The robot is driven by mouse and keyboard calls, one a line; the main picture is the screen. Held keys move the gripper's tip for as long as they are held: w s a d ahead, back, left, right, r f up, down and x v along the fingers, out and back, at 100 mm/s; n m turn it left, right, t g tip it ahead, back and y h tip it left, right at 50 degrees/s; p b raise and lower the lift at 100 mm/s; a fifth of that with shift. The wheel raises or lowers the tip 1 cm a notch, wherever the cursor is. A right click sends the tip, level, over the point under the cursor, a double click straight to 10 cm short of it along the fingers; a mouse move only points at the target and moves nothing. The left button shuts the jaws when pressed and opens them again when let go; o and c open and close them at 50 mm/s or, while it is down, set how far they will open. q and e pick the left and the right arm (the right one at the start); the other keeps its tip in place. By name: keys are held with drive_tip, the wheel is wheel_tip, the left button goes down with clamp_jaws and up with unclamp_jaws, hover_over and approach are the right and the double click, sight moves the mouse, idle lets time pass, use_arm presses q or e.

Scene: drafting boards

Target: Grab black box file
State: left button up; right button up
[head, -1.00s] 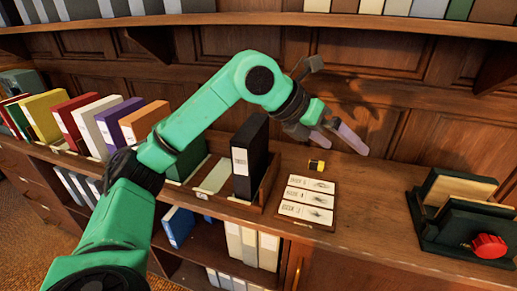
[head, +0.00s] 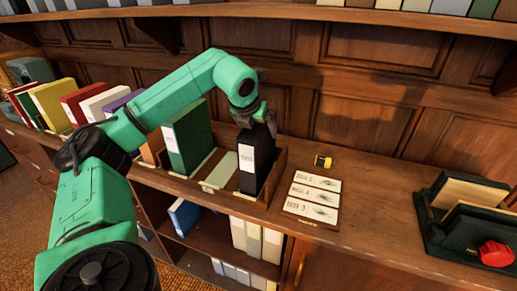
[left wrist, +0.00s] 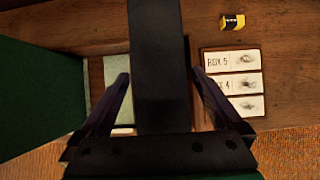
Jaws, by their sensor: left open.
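The black box file (head: 257,163) stands upright at the right end of a wooden rack on the counter, with a white label on its front. My left gripper comes down over its top in the head view, where the fingers are mostly hidden. In the left wrist view, my left gripper (left wrist: 174,95) is open, with one finger on each side of the black box file (left wrist: 158,60). Gaps show between the fingers and the file. My right gripper is not in view.
A green box file (head: 188,140) stands left in the same rack (head: 215,202). A card panel (head: 312,196) and a small yellow-black item (head: 323,162) lie to the right. A dark green holder with a red knob (head: 478,225) stands at far right. Shelving runs above.

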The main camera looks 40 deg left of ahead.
use_arm(q)
drive_tip(key=shift+w+a+f, duration=0.1)
drive_tip(key=shift+w+f, duration=0.2)
drive_tip(key=shift+f, duration=0.15)
clamp_jaws()
drive_tip(key=shift+r, duration=0.15)
